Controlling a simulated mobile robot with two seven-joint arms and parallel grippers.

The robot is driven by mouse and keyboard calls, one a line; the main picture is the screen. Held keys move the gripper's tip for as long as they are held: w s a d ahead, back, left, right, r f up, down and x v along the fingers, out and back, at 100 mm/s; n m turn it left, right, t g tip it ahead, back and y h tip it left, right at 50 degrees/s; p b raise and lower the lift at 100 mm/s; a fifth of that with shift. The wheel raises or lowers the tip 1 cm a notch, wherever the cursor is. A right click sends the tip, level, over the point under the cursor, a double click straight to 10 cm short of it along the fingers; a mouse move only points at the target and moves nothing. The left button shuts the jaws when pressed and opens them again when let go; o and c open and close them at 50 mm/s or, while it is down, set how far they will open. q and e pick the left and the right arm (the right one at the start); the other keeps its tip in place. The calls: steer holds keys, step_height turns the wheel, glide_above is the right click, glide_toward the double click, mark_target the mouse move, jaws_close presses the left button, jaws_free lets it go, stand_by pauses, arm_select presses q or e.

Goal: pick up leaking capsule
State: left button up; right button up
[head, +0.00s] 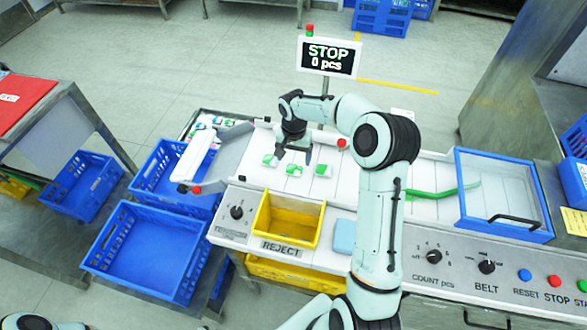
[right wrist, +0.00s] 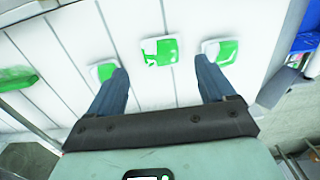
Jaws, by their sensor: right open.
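Three green-and-white capsules lie on the white belt: left (head: 269,160), middle (head: 294,170) and right (head: 322,170). The right wrist view shows three as well, at its left (right wrist: 103,72), middle (right wrist: 162,50) and right (right wrist: 220,51). I cannot tell which one leaks. My right gripper (head: 294,155) is open and empty above the belt by the capsules. In the right wrist view its fingers (right wrist: 162,75) point toward them, with the middle capsule between and beyond the tips. My left gripper is out of view.
A yellow reject bin (head: 290,221) sits in front of the belt, with a light-blue pad (head: 344,236) beside it. A green streak (head: 430,193) runs toward a clear-topped, blue-framed cover (head: 500,190). Blue crates (head: 150,250) stand left. A STOP sign (head: 328,57) rises behind.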

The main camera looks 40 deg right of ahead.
mark_target(293, 169)
steer(key=f, duration=0.5)
steer(key=shift+w+a+f+p, duration=0.1)
steer(key=shift+w+f+p, duration=0.1)
steer(key=shift+p, duration=0.1)
steer(key=shift+s, duration=0.15)
steer(key=c, duration=1.1)
